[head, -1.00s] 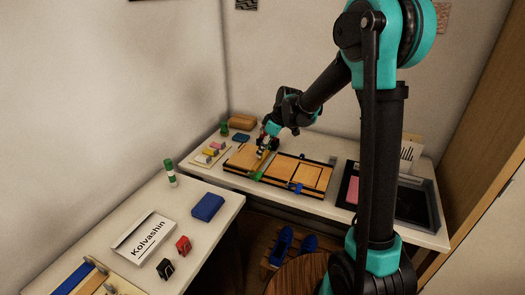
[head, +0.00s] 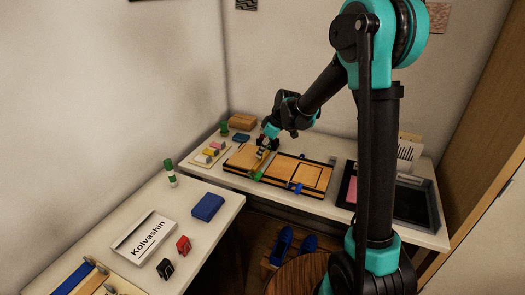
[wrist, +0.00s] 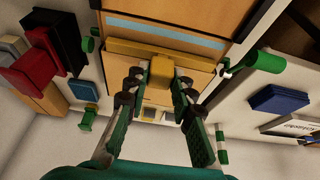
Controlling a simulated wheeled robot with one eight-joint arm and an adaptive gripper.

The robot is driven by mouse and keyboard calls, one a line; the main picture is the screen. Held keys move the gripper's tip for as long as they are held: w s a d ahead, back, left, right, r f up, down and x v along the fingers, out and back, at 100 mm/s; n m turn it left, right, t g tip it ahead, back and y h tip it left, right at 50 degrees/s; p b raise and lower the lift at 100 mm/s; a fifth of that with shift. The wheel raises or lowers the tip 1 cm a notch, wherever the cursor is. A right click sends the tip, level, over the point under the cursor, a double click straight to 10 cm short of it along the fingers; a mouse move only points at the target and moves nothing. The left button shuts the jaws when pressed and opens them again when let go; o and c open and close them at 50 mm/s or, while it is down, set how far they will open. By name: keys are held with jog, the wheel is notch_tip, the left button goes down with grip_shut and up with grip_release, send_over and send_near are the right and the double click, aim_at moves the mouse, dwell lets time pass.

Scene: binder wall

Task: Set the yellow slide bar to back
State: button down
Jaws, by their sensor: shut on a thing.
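The yellow slide bar (wrist: 125,47) lies across the wooden board in the wrist view, with a yellow block-like handle (wrist: 161,72) at its middle. My gripper (wrist: 160,84) is shut on this handle, one finger on each side. In the head view my gripper (head: 263,151) is low over the left half of the wooden slide board (head: 243,158) on the back desk. There the gripper mostly hides the handle. The right half of the board has another wooden panel (head: 309,176) with blue parts beside it.
A small rack with coloured pieces (head: 208,154) and a green cylinder (head: 224,128) stand left of the board. A dark tray (head: 413,205) lies to its right. The left desk holds a blue box (head: 208,207), a name sign (head: 146,237) and a green-white cylinder (head: 170,174).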

jog(key=s+d, duration=0.3)
jog(key=d, duration=0.5)
jog(key=s+d, duration=0.3)
jog(key=d, duration=0.6)
jog(key=s+d, duration=0.3)
jog(key=d, duration=0.5)
jog(key=shift+s+d, duration=0.2)
jog(key=shift+d, duration=0.2)
jog(key=c, duration=1.3)
grip_release()
jog(key=shift+d+r, duration=0.1)
jog(key=v, duration=1.1)
jog(key=shift+d+r, duration=0.2)
jog(key=shift+r, duration=0.15)
jog(key=shift+s, duration=0.1)
jog(key=s+a+f+m+t+h, duration=0.1)
jog(key=s+f+m, duration=0.3)
jog(key=s, duration=0.1)
jog(key=s+a+f+m+h, duration=0.1)
jog(key=s+a+f+m, duration=0.1)
jog(key=s+f+m, duration=0.3)
jog(key=s+a+f+m+t+h, duration=0.1)
jog(key=s+a+f+m+h, duration=0.1)
jog(key=s+f+m, duration=0.2)
jog(key=shift+s+f+m+t, duration=0.15)
jog(key=shift+s+m, duration=0.1)
jog(key=shift+s, duration=0.25)
jog(key=shift+s+f+m+t, duration=0.15)
jog(key=shift+s+m, duration=0.1)
jog(key=shift+s, duration=0.2)
